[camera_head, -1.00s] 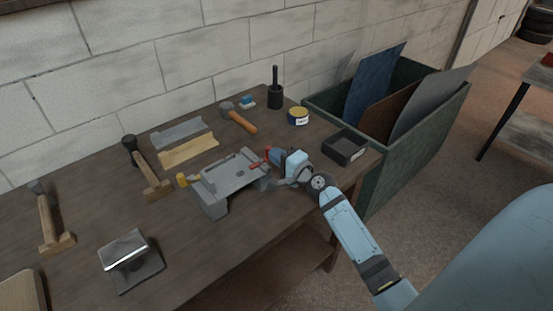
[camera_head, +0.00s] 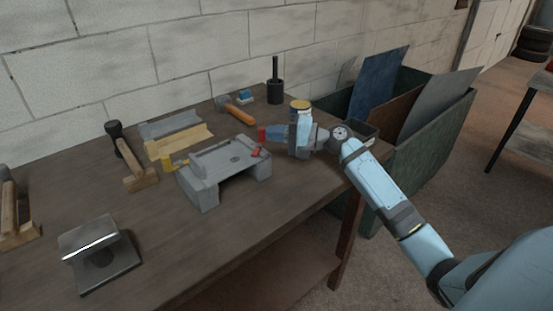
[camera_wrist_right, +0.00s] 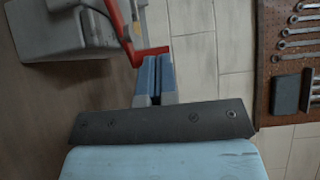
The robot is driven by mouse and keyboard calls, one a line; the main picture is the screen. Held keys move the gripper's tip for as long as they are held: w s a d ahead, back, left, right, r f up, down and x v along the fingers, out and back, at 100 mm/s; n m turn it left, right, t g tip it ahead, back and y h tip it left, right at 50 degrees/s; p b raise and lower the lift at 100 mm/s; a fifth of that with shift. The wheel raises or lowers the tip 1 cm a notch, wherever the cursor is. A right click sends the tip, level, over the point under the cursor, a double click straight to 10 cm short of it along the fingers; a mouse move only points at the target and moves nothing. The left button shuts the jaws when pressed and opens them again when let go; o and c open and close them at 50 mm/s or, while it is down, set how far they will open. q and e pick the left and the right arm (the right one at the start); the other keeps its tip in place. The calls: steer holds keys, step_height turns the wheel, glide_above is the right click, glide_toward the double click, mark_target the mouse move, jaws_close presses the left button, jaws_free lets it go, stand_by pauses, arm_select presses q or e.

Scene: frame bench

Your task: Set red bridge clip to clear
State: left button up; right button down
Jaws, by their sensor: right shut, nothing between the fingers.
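A grey bridge-shaped fixture (camera_head: 208,172) stands on the bench. The red bridge clip (camera_head: 258,152) is at its right end, tilted up off the top plate. Another red part (camera_head: 262,134) shows just behind, at the tips of my right gripper (camera_head: 273,136). In the wrist view the clip is a bent red bar (camera_wrist_right: 134,35) that ends at the fingertips (camera_wrist_right: 156,60). The fingers are shut with nothing between them, and I cannot tell whether they touch the bar. A yellow clip (camera_head: 168,164) is at the fixture's left end. My left gripper is out of view.
A green bin (camera_head: 425,145) stands at the right.

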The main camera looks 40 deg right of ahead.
steer(key=shift+w+a+n+g+y+b, duration=0.2)
steer(key=shift+w+n+g+y+b, duration=0.5)
steer(key=shift+w+g, duration=0.4)
steer(key=v, duration=1.3)
steer(key=shift+s+d, duration=0.2)
steer(key=shift+d, duration=0.15)
steer(key=shift+f, duration=0.2)
